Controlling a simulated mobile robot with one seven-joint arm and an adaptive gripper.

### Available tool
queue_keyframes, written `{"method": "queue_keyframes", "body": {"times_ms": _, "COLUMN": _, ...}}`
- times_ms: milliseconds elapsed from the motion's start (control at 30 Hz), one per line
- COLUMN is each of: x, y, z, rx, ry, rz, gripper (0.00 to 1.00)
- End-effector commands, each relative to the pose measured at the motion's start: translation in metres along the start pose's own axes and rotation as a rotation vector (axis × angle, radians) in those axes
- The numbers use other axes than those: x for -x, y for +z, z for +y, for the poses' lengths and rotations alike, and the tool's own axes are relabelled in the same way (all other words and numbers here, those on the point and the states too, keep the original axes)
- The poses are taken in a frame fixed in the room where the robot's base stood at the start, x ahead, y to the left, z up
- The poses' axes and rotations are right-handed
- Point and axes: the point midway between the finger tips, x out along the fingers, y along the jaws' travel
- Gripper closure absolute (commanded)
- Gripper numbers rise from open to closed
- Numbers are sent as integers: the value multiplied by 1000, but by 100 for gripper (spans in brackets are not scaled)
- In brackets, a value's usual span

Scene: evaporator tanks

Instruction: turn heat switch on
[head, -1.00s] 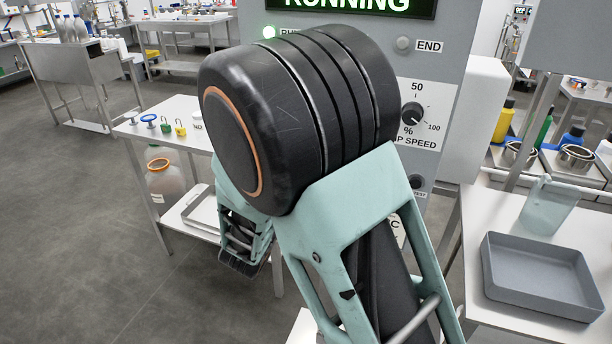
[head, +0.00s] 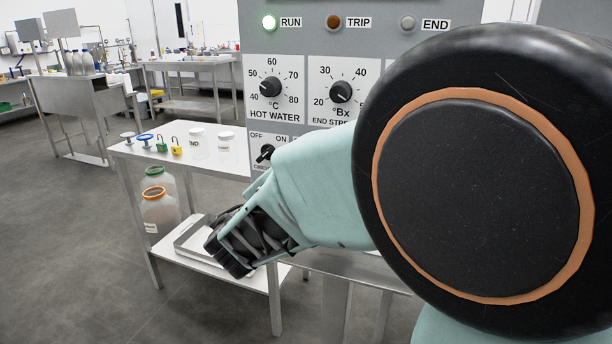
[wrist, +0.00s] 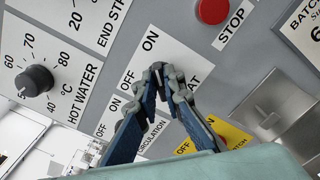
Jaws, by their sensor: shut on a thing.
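The heat switch's white label plate (wrist: 140,62), marked OFF and ON, shows in the wrist view, with the end of the word HEAT at its right. My gripper (wrist: 159,68) reaches up from below over this plate, its fingertips drawn close together at the knob's place. It is shut on the heat switch knob, which the fingers hide, so its setting cannot be read. In the head view my arm covers the heat switch and my fingers are not visible. The circulation switch (head: 266,153) is beside it to the left.
The hot water dial (wrist: 35,80) is left of my fingers, and the red stop button (wrist: 212,10) is above right. A white side table (head: 190,158) with small padlocks and jars stands left of the panel.

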Motion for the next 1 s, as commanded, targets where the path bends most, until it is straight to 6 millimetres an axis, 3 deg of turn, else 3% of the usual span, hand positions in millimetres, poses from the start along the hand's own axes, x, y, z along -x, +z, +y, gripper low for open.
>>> {"method": "queue_keyframes", "body": {"times_ms": 600, "x": 0, "y": -1, "z": 0, "rx": -39, "ry": -1, "rz": 2, "gripper": 100}}
{"method": "queue_keyframes", "body": {"times_ms": 633, "x": 0, "y": -1, "z": 0, "rx": -39, "ry": -1, "rz": 2, "gripper": 88}}
{"method": "queue_keyframes", "body": {"times_ms": 767, "x": 0, "y": 0, "z": 0, "rx": -38, "ry": -1, "rz": 2, "gripper": 74}}
{"method": "queue_keyframes", "body": {"times_ms": 1000, "x": 0, "y": 0, "z": 0, "rx": -37, "ry": 0, "rz": 1, "gripper": 74}}
